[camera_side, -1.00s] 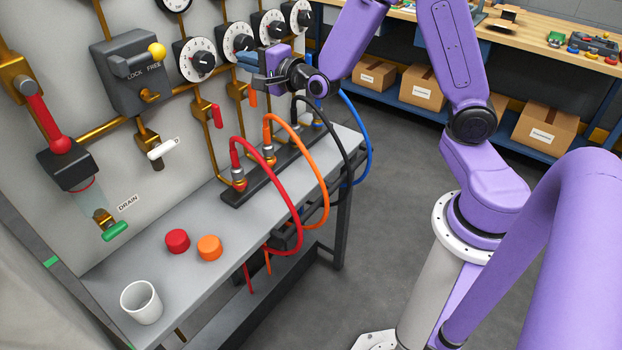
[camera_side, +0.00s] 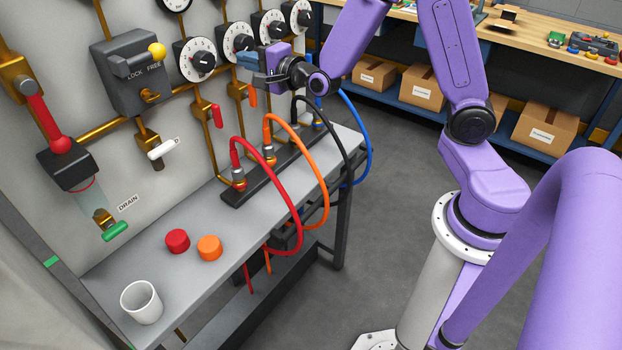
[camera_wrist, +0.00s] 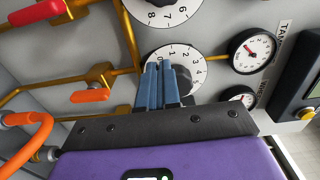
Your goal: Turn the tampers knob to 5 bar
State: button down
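In the wrist view a white dial (camera_wrist: 196,70) with small numbers from 0 upward lies behind my fingertips. Part of its black knob (camera_wrist: 185,80) shows just right of them. A gauge beside it carries a partly cut-off label starting "TAM" (camera_wrist: 283,38). My gripper (camera_wrist: 160,68) has two blue fingers close together, with a narrow gap. In the side view my gripper (camera_side: 240,58) is at the lower edge of the second large dial (camera_side: 229,34); that dial's dark knob (camera_side: 242,42) is visible above the fingers. I cannot tell whether the fingers touch the knob. The pointer setting is not readable.
Another large dial (camera_side: 187,52) is at the left, and more are at the right. Red (camera_side: 217,115) and orange (camera_wrist: 90,95) valve handles are close by. Coloured hoses (camera_side: 300,210) arch over the bench below. A cup (camera_side: 141,302) and two caps stand on the bench.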

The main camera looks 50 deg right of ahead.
jog(key=shift+w+d+r, duration=0.1)
jog(key=shift+w+r, duration=0.3)
jog(key=shift+r, duration=0.2)
jog(key=shift+d+r, duration=0.15)
jog(key=shift+r, duration=1.25)
jog(key=s, duration=0.4)
jog(key=s+a, duration=0.1)
jog(key=shift+s+f, duration=0.3)
jog(key=shift+s, duration=0.1)
